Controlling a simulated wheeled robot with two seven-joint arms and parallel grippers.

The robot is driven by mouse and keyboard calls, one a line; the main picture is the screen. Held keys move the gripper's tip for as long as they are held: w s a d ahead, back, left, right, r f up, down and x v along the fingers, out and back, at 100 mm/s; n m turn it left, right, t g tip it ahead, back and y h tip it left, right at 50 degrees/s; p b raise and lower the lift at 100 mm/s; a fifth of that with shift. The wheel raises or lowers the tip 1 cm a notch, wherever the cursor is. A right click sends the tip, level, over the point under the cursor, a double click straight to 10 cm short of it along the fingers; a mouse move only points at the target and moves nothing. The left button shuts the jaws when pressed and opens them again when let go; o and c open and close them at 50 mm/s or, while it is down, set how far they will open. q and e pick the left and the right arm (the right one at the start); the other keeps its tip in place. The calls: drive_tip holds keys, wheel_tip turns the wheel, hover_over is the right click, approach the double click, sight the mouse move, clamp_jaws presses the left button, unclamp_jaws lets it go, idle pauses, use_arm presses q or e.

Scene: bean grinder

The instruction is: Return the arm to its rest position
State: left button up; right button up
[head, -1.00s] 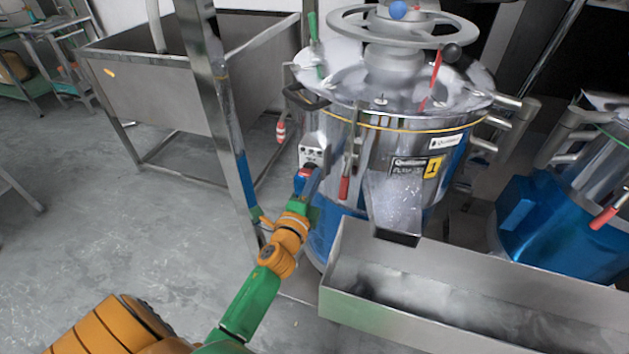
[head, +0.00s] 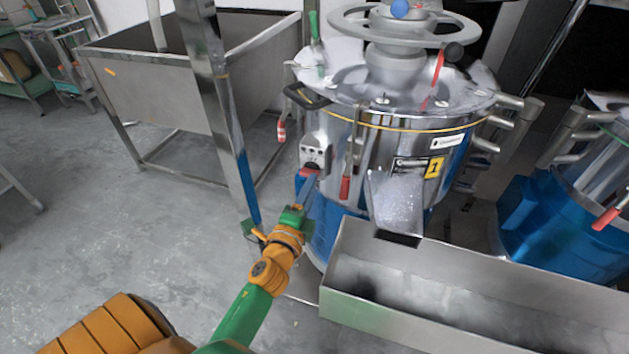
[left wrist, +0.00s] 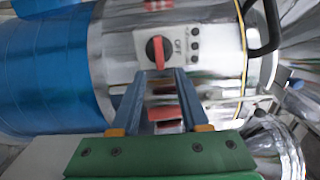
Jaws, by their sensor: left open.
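The bean grinder (head: 385,150) is a large shiny steel drum with a blue lower part and a handwheel on top. Its grey control box (head: 316,151) is on the front left side. In the left wrist view the control box (left wrist: 185,48) carries a red knob (left wrist: 156,52) and a label that seems to read OFF. My left gripper (head: 310,178) is in front of the drum, just below the control box. In the left wrist view its two blue fingers (left wrist: 160,75) are apart, with the knob beyond their tips and nothing held. My right gripper is in neither view.
A steel trough (head: 345,285) stands in front of the grinder, right of my left arm. A steel post (head: 228,120) and a steel sink (head: 150,90) are at the left. A second blue machine (head: 560,225) is at the right. The floor (head: 110,240) at the left is clear.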

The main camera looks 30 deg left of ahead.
use_arm(q)
drive_tip(key=v, duration=0.3)
drive_tip(key=shift+s, duration=0.3)
drive_tip(key=s+d+f+n+g+h+p, duration=0.1)
drive_tip(key=s+d+f+n+g, duration=0.15)
drive_tip(key=f, duration=0.55)
drive_tip(key=s+d+f+n+g+h+p, duration=0.1)
drive_tip(key=s+f+n+g, duration=0.15)
drive_tip(key=f, duration=0.55)
drive_tip(key=s+d+f+n+g+h+p, duration=0.1)
drive_tip(key=s+d+f+g, duration=0.15)
drive_tip(key=f, duration=0.45)
drive_tip(key=s+f+n+g, duration=0.3)
drive_tip(key=s+f, duration=0.3)
drive_tip(key=s, duration=0.7)
drive_tip(key=s+d+f+n+g+h+p, duration=0.1)
drive_tip(key=s+f+n+g, duration=0.3)
drive_tip(key=s, duration=0.8)
wheel_tip(320, 180, down, 3)
drive_tip(key=shift+s+r+g, duration=0.1)
drive_tip(key=shift+s+g, duration=0.3)
drive_tip(key=shift+g, duration=0.65)
